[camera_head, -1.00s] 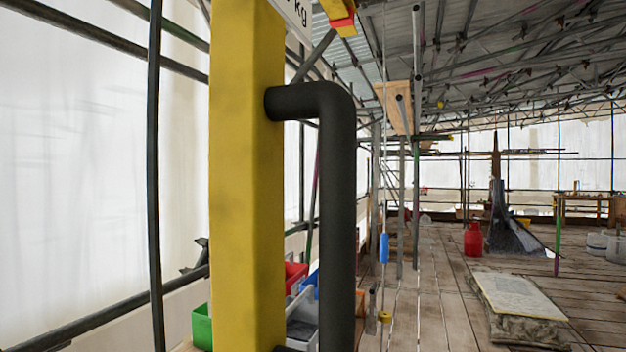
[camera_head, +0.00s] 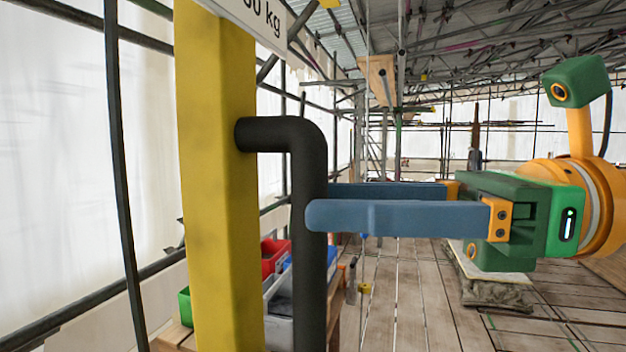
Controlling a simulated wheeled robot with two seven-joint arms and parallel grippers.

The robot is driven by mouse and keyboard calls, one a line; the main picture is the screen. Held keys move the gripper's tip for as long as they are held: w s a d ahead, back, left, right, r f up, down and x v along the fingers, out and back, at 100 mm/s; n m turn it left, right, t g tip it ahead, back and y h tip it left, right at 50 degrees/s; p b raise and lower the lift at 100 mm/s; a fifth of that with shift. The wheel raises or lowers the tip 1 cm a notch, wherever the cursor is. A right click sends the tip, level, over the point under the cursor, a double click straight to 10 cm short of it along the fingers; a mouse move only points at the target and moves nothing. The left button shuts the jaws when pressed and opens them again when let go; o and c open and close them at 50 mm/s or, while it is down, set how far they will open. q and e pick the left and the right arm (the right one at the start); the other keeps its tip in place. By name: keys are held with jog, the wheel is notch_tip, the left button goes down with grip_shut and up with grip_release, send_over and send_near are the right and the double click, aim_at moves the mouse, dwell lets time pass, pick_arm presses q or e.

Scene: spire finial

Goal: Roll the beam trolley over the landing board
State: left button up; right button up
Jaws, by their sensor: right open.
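A thick yellow post (camera_head: 218,200) stands close in front of me, with a black bent bar handle (camera_head: 310,265) on its right side. A white plate (camera_head: 262,22) ending in "0 kg" is at its top. I take this to be part of the beam trolley; the beam and wheels are not in view. My right gripper (camera_head: 320,203) reaches in from the right, its two blue-grey fingers level and apart. The near fingertip overlaps the front of the handle and the far finger passes behind it. Contact cannot be told. I cannot make out the landing board. My left gripper is out of view.
Red, blue and green bins (camera_head: 274,254) stand on a wooden bench behind the post. Scaffold poles (camera_head: 122,180) line the left. Open planks (camera_head: 405,300) lie between.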

aim_at(304, 201)
jog(key=a, duration=0.3)
jog(key=shift+w+a+p, duration=0.25)
jog(key=shift+p, duration=0.05)
jog(key=shift+s+d, duration=0.1)
jog(key=shift+s, duration=0.1)
jog(key=shift+w+d, duration=0.1)
jog(key=shift+d, duration=0.05)
grip_shut()
jog(key=shift+r, duration=0.1)
dwell(0.6)
